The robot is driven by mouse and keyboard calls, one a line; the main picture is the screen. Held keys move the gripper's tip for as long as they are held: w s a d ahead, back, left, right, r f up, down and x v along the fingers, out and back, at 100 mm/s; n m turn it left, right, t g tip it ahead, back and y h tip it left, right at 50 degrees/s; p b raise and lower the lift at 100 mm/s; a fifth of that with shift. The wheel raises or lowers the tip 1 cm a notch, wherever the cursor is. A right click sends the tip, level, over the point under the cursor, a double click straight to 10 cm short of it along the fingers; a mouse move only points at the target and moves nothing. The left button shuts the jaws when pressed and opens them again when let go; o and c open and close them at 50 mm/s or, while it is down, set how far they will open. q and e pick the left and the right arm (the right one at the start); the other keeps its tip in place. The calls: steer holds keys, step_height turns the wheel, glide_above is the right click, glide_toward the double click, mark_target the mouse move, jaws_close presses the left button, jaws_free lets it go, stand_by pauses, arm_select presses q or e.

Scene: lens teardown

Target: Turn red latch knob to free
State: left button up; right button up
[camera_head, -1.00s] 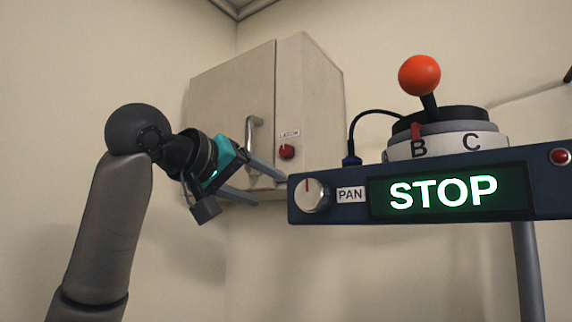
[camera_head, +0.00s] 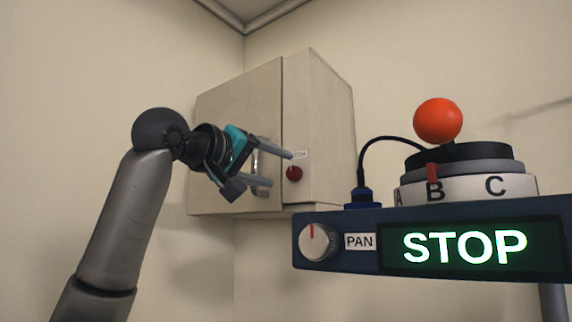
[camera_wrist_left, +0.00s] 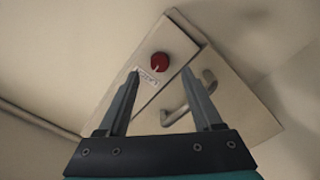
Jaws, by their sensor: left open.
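The red latch knob (camera_head: 294,173) sits on the narrow strip at the right of the wall cabinet's front, under a small LATCH label (camera_head: 299,155). My left gripper (camera_head: 281,169) is open and empty, with its fingers pointing right toward the knob in the head view. In the left wrist view the knob (camera_wrist_left: 160,62) lies beyond the fingertips, and I see no contact. The left gripper (camera_wrist_left: 163,80) shows there with its two fingers apart. My right gripper is not in view.
The cabinet (camera_head: 235,120) has a metal door handle (camera_head: 260,172), partly behind my left gripper. A console (camera_head: 370,225) with a PAN knob (camera_head: 318,242), a lit STOP display (camera_head: 465,246) and an orange-red ball lever (camera_head: 438,120) stands at the right.

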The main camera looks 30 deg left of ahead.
mark_target(291, 173)
arm_select(q)
steer(key=shift+w+d+p, duration=0.2)
steer(key=shift+w+p, duration=0.35)
steer(key=shift+w, duration=1.75)
jaws_close()
